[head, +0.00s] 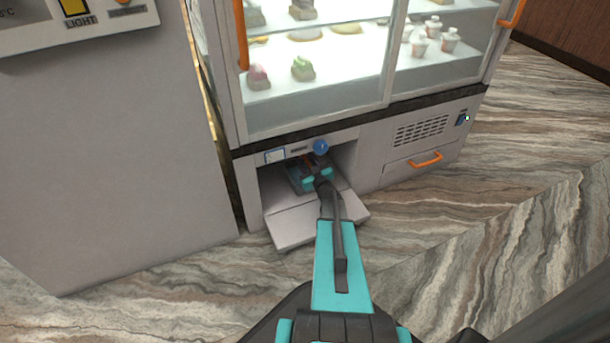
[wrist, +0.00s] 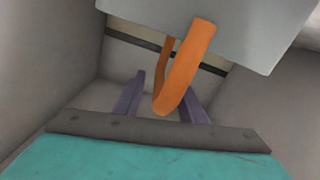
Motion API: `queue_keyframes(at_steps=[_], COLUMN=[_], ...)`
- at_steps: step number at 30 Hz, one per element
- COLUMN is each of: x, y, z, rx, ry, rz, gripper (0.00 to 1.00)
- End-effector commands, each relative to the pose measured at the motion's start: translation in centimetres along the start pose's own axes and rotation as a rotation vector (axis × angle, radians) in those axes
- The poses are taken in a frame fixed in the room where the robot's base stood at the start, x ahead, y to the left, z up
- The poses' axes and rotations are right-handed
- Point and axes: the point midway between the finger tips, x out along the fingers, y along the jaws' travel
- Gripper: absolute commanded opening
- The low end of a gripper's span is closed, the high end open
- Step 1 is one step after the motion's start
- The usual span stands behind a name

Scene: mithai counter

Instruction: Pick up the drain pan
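The drain pan appears to be the pale grey box (wrist: 235,35) with an orange loop handle (wrist: 188,65) at the top of the wrist view. In the head view I cannot make out its body; a small orange bit shows by my gripper. My gripper (head: 312,168) is inside the low open compartment of the display case. In the wrist view its two purple-grey fingers (wrist: 160,85) are spread apart. The orange handle hangs in front of and between them. I cannot tell whether the fingers touch it.
A white flap (head: 290,225) lies folded down at the compartment's mouth, under my arm. A blue knob (head: 321,146) sits above the opening. A vent and an orange-handled drawer (head: 425,160) are to the right. A grey cabinet (head: 110,150) stands left. The floor at right is clear.

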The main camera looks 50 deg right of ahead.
Motion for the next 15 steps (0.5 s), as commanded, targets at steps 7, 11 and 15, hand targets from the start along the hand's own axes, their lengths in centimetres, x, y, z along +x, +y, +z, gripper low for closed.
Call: queue_keyframes(at_steps=[7, 11, 15], x=[-0.04, -0.04, -0.04], y=[-0.01, -0.02, -0.03], z=[-0.02, -0.01, -0.01], rx=[0.0, 0.0, 0.0], ry=[0.0, 0.0, 0.0], rz=[0.0, 0.0, 0.0], gripper=[0.37, 0.37, 0.22])
